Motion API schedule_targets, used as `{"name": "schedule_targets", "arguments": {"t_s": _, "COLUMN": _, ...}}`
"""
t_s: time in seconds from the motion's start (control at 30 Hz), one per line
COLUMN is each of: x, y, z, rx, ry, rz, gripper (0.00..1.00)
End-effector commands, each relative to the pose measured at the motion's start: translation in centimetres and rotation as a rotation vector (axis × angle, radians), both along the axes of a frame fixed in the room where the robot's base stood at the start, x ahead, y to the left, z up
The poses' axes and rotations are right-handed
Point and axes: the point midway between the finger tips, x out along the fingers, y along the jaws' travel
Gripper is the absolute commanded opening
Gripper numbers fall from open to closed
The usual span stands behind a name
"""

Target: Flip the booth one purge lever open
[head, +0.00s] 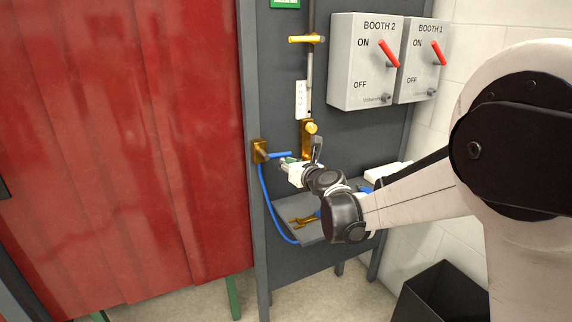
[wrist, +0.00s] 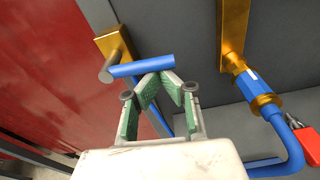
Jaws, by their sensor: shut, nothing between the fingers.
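A blue lever (head: 281,155) sticks out to the right from a brass valve block (head: 260,151) on the left post of the grey panel. In the wrist view the blue lever (wrist: 142,66) lies nearly level across the picture, with a metal stem at its left end. No label for it is readable. My gripper (wrist: 164,76) is shut and empty, its fingertips together right at the lever's lower edge. I cannot tell whether they touch it. In the head view my gripper (head: 286,161) is small beside the lever.
Grey boxes marked BOOTH 2 (head: 350,62) and BOOTH 1 (head: 409,72) carry red switches near ON. A brass fitting (wrist: 234,30) with a blue hose is at right, near a red padlock (wrist: 309,143). A shelf (head: 310,232) lies below. A red curtain (head: 120,150) hangs left.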

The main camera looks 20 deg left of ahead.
Motion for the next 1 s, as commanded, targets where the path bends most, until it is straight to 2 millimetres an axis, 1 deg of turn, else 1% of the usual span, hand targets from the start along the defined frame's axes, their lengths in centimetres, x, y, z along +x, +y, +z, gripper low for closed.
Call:
{"name": "schedule_targets", "arguments": {"t_s": 0.03, "x": 0.0, "y": -0.2, "z": 0.8, "rx": 0.001, "ry": 0.001, "rz": -0.001, "gripper": 0.00}}
{"name": "schedule_targets", "arguments": {"t_s": 0.1, "x": 0.1, "y": -0.3, "z": 1.3, "rx": 0.001, "ry": 0.000, "rz": -0.001, "gripper": 0.00}}
{"name": "schedule_targets", "arguments": {"t_s": 0.43, "x": 0.3, "y": -0.3, "z": 1.4, "rx": 0.005, "ry": 0.001, "rz": -0.006, "gripper": 0.00}}
{"name": "schedule_targets", "arguments": {"t_s": 0.57, "x": 0.4, "y": -0.3, "z": 0.5, "rx": 0.005, "ry": 0.001, "rz": -0.006, "gripper": 0.00}}
{"name": "schedule_targets", "arguments": {"t_s": 0.67, "x": 0.6, "y": -0.2, "z": -0.9, "rx": 0.003, "ry": 0.002, "rz": -0.006, "gripper": 0.00}}
{"name": "schedule_targets", "arguments": {"t_s": 0.83, "x": 0.8, "y": -0.1, "z": -3.9, "rx": -0.003, "ry": 0.003, "rz": -0.003, "gripper": 0.00}}
{"name": "schedule_targets", "arguments": {"t_s": 0.87, "x": 0.5, "y": -0.4, "z": -3.7, "rx": -0.004, "ry": 0.003, "rz": -0.002, "gripper": 0.00}}
{"name": "schedule_targets", "arguments": {"t_s": 0.9, "x": -0.3, "y": -1.2, "z": -3.1, "rx": -0.004, "ry": 0.003, "rz": -0.002, "gripper": 0.00}}
{"name": "schedule_targets", "arguments": {"t_s": 1.0, "x": -1.9, "y": -2.7, "z": -2.7, "rx": -0.005, "ry": 0.002, "rz": -0.002, "gripper": 0.00}}
